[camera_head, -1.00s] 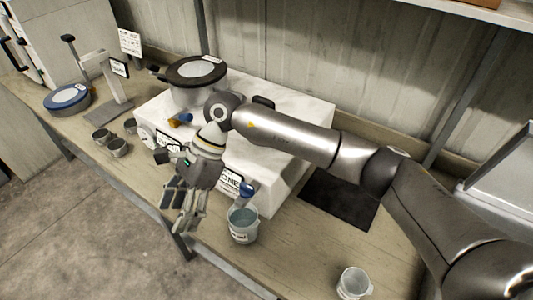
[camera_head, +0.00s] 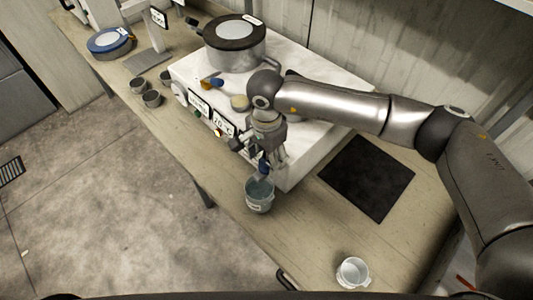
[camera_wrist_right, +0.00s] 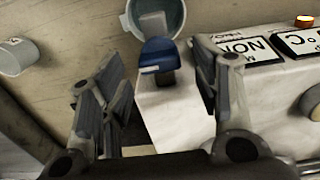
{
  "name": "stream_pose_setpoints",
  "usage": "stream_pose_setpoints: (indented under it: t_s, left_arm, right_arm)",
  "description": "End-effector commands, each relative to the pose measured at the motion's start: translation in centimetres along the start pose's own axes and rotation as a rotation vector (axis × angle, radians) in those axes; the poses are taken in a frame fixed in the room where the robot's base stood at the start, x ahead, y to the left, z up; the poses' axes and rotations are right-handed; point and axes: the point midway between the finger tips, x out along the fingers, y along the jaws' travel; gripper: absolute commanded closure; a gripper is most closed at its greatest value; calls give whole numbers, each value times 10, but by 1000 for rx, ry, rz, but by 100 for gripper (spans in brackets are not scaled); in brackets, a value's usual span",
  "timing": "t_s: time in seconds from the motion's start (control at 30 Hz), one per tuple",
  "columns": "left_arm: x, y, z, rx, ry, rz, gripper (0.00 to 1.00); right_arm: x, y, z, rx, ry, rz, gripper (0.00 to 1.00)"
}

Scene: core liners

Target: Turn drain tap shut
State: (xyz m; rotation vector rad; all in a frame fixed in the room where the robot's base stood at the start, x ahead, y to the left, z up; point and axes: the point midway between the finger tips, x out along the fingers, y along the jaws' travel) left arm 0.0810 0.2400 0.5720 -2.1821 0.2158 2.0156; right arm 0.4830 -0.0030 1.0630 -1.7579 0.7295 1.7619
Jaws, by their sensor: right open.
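The drain tap (camera_head: 263,167), with a blue handle, sticks out from the front of the white bath housing (camera_head: 310,150), above a bucket (camera_head: 260,196). My right gripper (camera_head: 266,158) points down at the tap and partly hides it. In the right wrist view, the blue tap handle (camera_wrist_right: 158,54) shows between the two fingers of my open right gripper (camera_wrist_right: 156,68), with a gap on each side. The bucket (camera_wrist_right: 176,14) shows behind the tap. My left gripper is not in view.
Labels and small knobs line the housing front. A dark mat (camera_head: 367,177) and a white cup (camera_head: 353,272) lie to the right. Small cups (camera_head: 152,98) stand at left.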

Motion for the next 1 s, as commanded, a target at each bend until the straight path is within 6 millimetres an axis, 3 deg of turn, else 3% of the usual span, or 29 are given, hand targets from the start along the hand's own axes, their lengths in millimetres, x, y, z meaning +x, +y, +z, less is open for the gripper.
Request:
stream_pose_setpoints:
  t_s: [0.2,0.47,0.83,1.0]
  left_arm:
    - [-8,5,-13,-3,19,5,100]
    - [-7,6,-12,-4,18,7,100]
    - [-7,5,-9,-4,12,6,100]
    - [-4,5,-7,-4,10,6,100]
  right_arm:
    - [16,0,0,-1,-1,0,43]
    - [18,0,0,-1,0,-1,43]
    - [17,0,0,0,-1,-1,88]
    - [18,0,1,8,-1,-2,88]
